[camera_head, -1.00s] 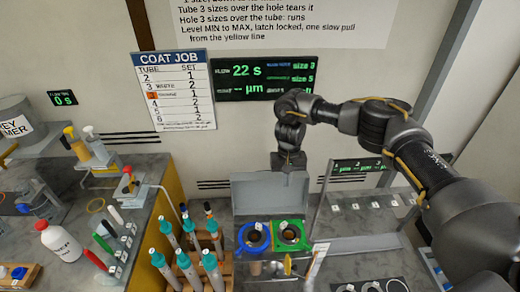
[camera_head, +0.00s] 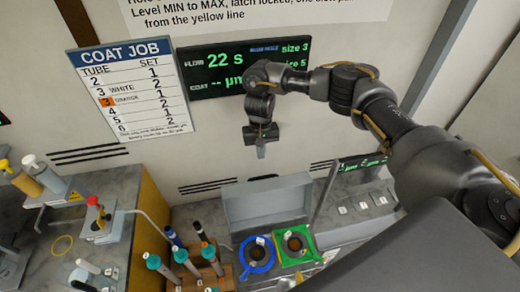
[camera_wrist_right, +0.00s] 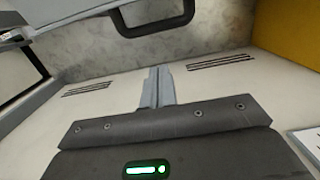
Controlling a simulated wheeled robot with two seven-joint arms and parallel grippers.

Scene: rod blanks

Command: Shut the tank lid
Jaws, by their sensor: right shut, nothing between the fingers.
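The tank lid (camera_head: 268,202) is a grey panel standing raised at the back of the tank in the head view. In front of and below it are a blue ring (camera_head: 257,254) and a green square holder (camera_head: 293,243), each with a dark round opening. My right gripper (camera_head: 261,153) is shut and empty, pointing down in the air above the lid's top edge, apart from it in the picture. Its closed fingers (camera_wrist_right: 157,87) show in the right wrist view. A dark handle-like bar (camera_wrist_right: 155,24) is at the top there; I cannot tell what it belongs to. My left gripper is not in view.
A lit display (camera_head: 245,67) and a job board (camera_head: 128,88) are on the wall behind.

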